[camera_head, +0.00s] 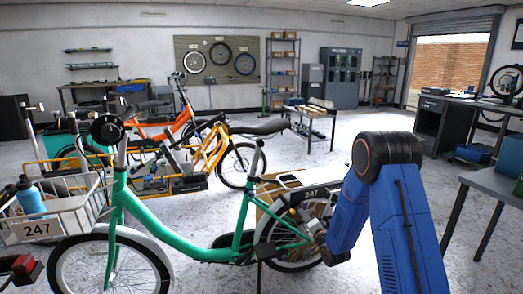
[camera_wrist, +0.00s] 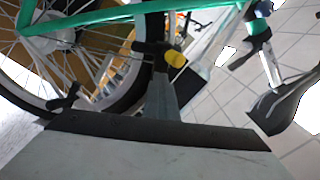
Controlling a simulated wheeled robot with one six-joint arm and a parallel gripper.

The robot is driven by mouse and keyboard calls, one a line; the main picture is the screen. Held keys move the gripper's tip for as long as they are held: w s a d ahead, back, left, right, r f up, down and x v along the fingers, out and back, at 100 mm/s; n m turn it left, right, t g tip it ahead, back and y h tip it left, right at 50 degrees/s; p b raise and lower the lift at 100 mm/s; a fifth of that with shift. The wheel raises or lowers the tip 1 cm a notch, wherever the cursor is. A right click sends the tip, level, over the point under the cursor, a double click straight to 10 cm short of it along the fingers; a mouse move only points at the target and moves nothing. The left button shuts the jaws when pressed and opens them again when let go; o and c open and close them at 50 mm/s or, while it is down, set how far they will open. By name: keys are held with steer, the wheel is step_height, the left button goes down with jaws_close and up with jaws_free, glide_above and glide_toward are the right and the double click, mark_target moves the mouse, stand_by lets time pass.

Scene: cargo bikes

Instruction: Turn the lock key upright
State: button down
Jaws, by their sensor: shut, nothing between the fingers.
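The green bike (camera_head: 185,235) stands side-on at the front. Its rear wheel (camera_head: 292,250) is partly hidden behind my blue arm. The wrist view shows the bike upside down, with the wheel (camera_wrist: 85,75) at left. A black lock part with a yellow piece, seemingly the lock key (camera_wrist: 174,57), sits beside the wheel. My gripper (camera_wrist: 162,76) is shut and empty, its tip close to the key. I cannot tell whether they touch, or how far the key is turned. In the head view my gripper (camera_head: 322,246) is low by the rear wheel.
The bike's black saddle (camera_wrist: 285,103) is to the right in the wrist view. An orange bike (camera_head: 175,125) and a yellow-framed cargo bike (camera_head: 210,150) stand behind. A workbench (camera_head: 490,185) is at right.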

steer(key=shift+w+d, duration=0.2)
steer(key=shift+d, duration=0.2)
steer(key=shift+s+a+f, duration=0.1)
steer(key=v, duration=0.6)
steer(key=shift+a+f, duration=0.3)
steer(key=shift+a, duration=0.1)
steer(key=shift+s, duration=0.15)
